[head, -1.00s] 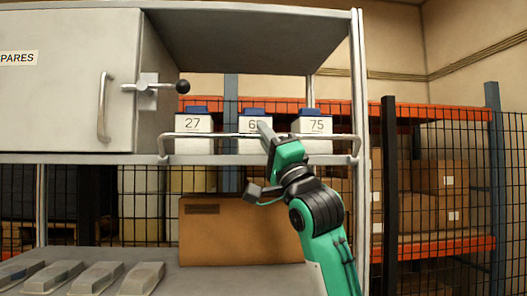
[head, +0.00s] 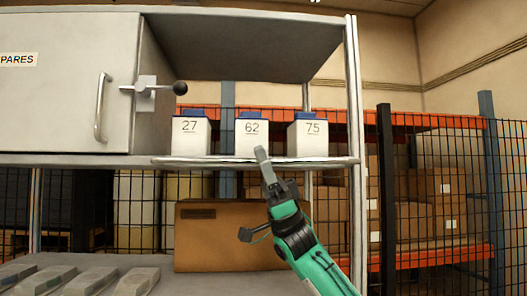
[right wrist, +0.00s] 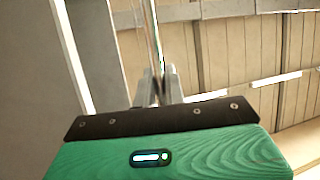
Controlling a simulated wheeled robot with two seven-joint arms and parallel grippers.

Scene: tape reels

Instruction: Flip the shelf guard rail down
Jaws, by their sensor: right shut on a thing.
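The shelf guard rail (head: 210,162) is a thin metal bar along the front edge of the open shelf. It lies low, about level with the shelf board, below the labels of the boxes. My right gripper (head: 262,155) reaches up from below and meets the rail near its middle. In the right wrist view the fingers (right wrist: 157,88) are shut on the metal rail (right wrist: 152,35), which runs away from the camera. My left gripper is not in view.
White boxes with blue tops, labelled 27 (head: 190,135), 62 (head: 251,138) and 75 (head: 307,138), stand on the shelf. A cabinet door (head: 65,90) with a handle is at left. A cardboard box (head: 220,240) stands below the shelf.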

